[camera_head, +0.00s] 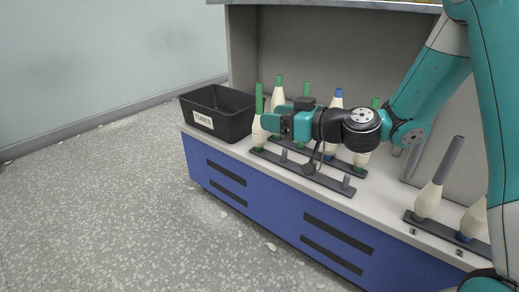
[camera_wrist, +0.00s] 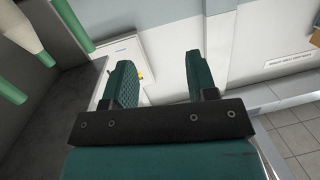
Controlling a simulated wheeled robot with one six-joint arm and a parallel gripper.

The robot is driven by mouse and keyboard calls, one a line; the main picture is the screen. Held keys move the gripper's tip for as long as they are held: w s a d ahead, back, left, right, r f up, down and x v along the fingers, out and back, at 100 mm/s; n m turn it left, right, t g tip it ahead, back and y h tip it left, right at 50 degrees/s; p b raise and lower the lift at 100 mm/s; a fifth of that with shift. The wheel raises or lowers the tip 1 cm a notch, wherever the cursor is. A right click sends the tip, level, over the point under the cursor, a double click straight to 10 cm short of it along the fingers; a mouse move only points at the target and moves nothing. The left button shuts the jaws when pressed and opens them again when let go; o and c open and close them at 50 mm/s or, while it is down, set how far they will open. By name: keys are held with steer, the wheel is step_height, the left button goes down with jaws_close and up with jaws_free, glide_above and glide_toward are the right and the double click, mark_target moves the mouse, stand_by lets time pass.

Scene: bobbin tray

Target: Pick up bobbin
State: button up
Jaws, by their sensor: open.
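Cream bobbins on green or blue tubes stand upright on dark peg strips on the counter. The front-left bobbin (camera_head: 259,132) has a green top and is partly covered by my gripper (camera_head: 272,123), which points left at its height. Behind it are another green-topped bobbin (camera_head: 278,98) and a blue-topped one (camera_head: 338,98). In the wrist view my gripper (camera_wrist: 158,80) is open, with nothing between its fingers. Cream and green bobbin parts (camera_wrist: 20,28) show at that view's upper left, outside the fingers. Whether a finger touches the front-left bobbin I cannot tell.
A black bin (camera_head: 218,127) with a white label stands at the counter's left end. The front peg strip (camera_head: 325,182) has bare pegs. More bobbins (camera_head: 428,200) stand on a strip at the right. A shelf (camera_head: 330,4) overhangs the counter. The floor in front is clear.

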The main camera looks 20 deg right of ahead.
steer(key=w+d+f+m+t+h+b, duration=0.2)
steer(key=w+d+f+m+t+h, duration=0.15)
steer(key=d+f, duration=0.35)
steer(key=p, duration=0.7)
glide_toward(259, 106)
steer(key=shift+t+h, duration=0.45)
steer(key=shift+f+x, duration=0.15)
steer(key=shift+x, duration=2.55)
steer(key=shift+f+x, duration=0.2)
steer(key=shift+x, duration=2.45)
jaws_close()
